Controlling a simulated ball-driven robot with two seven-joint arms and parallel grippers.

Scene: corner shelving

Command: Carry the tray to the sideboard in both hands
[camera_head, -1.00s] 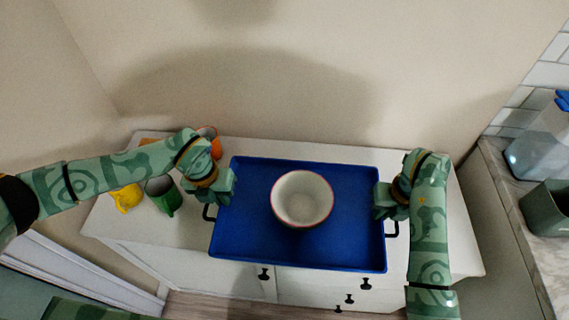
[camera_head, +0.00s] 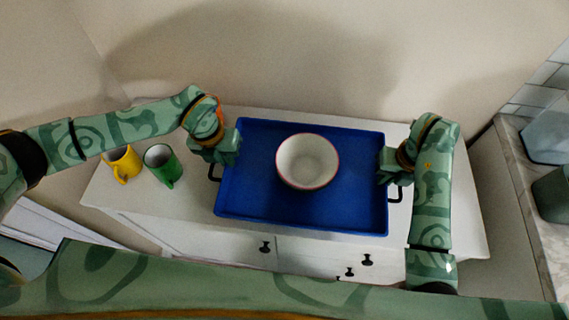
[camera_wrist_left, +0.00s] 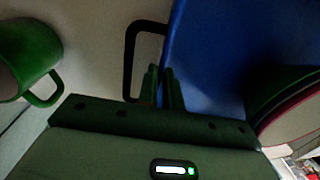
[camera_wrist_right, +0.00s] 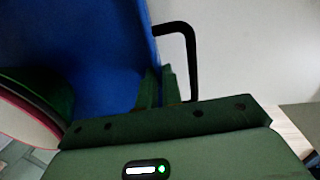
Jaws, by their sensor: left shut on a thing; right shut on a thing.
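The blue tray (camera_head: 240,205) is level over the white sideboard (camera_head: 455,225), its front edge near the sideboard's front edge. I cannot tell whether it touches the top. My left gripper (camera_head: 228,150) is shut on the tray's left side by a black handle (camera_wrist_left: 130,60). My right gripper (camera_head: 388,165) is shut on its right side by the other handle (camera_wrist_right: 190,60). The wrist views show the fingers at the tray's edge; their exact grip is dark.
A yellow mug (camera_head: 122,163) and a green mug (camera_head: 163,165) stand on the sideboard left of the tray. An orange thing (camera_head: 217,103) is mostly hidden behind my left wrist. A marble counter (camera_head: 525,175) with containers is at the right. The wall is behind.

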